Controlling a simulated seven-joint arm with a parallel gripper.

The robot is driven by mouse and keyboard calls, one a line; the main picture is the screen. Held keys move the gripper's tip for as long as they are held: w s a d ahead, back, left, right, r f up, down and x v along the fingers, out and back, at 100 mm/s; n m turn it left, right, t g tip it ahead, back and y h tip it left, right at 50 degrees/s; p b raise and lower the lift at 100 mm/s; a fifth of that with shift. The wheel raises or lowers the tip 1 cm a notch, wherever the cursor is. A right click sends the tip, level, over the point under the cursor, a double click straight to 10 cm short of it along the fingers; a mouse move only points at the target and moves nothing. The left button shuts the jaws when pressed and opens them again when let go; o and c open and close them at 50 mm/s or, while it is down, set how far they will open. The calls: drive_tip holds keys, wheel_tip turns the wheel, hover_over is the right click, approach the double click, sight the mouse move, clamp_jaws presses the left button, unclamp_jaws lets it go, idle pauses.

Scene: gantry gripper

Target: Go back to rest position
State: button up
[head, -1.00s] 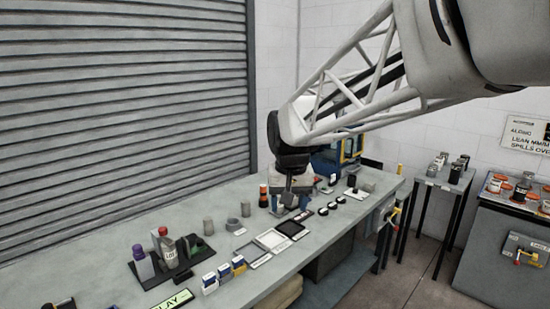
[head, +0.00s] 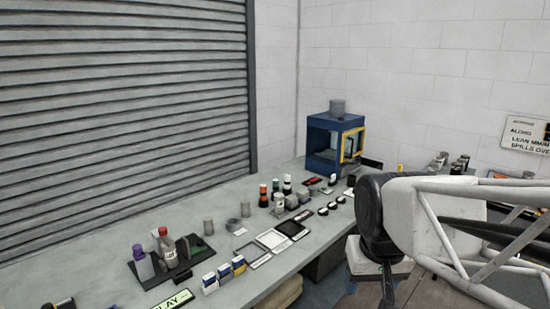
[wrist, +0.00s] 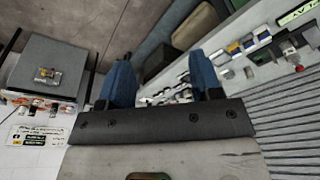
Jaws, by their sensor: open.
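My gripper (wrist: 161,62) is open, with its two blue fingers apart and nothing held between them in the wrist view. In the head view my wrist hangs off the right front side of the grey bench (head: 205,262), clear of the items on it. The fingers are hard to make out there.
On the bench stand a blue cabinet with a yellow-framed front (head: 335,140), several small bottles, a black tray rack (head: 178,268) and blue-white boxes (head: 224,272). A wall sign (head: 530,133) hangs at right.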

drive_tip(key=s+d+f, duration=0.2)
drive_tip(key=s+f, duration=0.1)
drive_tip(key=s, duration=0.3)
drive_tip(key=shift+s, duration=0.25)
